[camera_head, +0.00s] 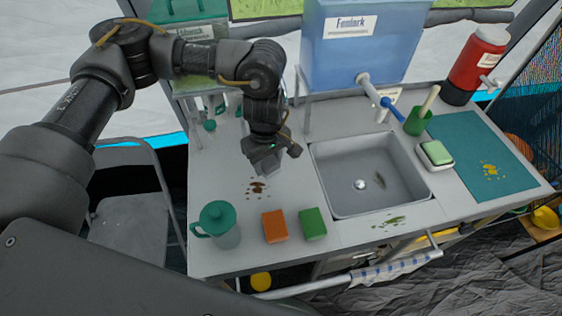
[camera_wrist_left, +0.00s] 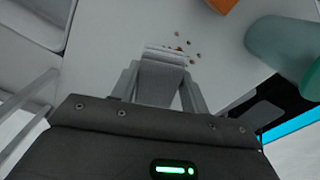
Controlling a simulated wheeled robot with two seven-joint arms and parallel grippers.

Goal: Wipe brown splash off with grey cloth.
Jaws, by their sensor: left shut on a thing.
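The brown splash (camera_head: 257,188) is a patch of dark brown spots on the grey counter, left of the sink. In the left wrist view a few of its specks (camera_wrist_left: 181,46) show just beyond the fingertips. My left gripper (camera_head: 269,164) points down over the counter just behind the splash. It is shut on the grey cloth (camera_wrist_left: 160,84), a folded grey piece between the fingers in the wrist view. I cannot tell whether the cloth touches the counter. Part of the splash is hidden behind the cloth in the wrist view. My right gripper is not in view.
The sink (camera_head: 352,196) is to the right. Green (camera_head: 388,222) and yellow (camera_head: 490,169) splashes lie further right. A blue water tank (camera_head: 355,65) stands behind.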

